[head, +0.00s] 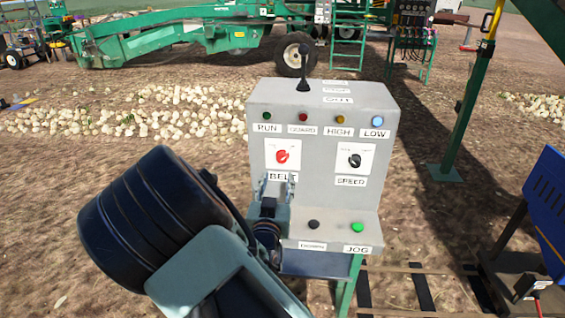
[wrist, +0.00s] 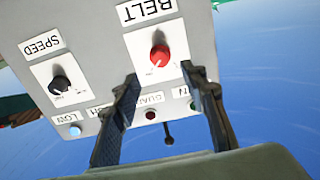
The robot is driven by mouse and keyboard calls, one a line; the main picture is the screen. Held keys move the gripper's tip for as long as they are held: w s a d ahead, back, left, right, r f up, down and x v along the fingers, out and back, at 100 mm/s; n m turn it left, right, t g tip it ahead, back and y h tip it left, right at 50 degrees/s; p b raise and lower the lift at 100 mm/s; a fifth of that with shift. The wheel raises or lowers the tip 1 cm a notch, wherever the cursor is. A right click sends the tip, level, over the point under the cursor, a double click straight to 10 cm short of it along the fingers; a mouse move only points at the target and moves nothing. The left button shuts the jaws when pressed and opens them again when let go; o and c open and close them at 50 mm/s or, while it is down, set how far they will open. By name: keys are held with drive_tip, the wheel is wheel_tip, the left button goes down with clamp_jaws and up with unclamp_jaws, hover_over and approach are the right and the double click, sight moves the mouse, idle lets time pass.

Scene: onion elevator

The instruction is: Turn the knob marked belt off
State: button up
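The red belt knob (head: 282,156) sits on a white plate on the grey control box (head: 325,205), above the BELT label. My gripper (head: 277,183) is in front of the box just below the knob and partly covers the label. In the wrist view, which is upside down, the red knob (wrist: 160,55) shows between and just beyond the two fingertips. My gripper (wrist: 159,74) is open and empty, with a wide gap between the fingers. No contact with the knob shows. The off marking is too small to read.
A black SPEED knob (head: 355,160) sits right of the belt knob. A lever (head: 304,68) stands on top. Indicator lamps line the upper face, and a green JOG button (head: 357,227) is on the lower ledge. A green post (head: 470,105) and blue panel (head: 549,205) stand right.

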sight(282, 161)
drive_tip(key=w, duration=0.9)
drive_tip(key=shift+d+p, duration=0.2)
drive_tip(key=shift+p, duration=0.2)
clamp_jaws()
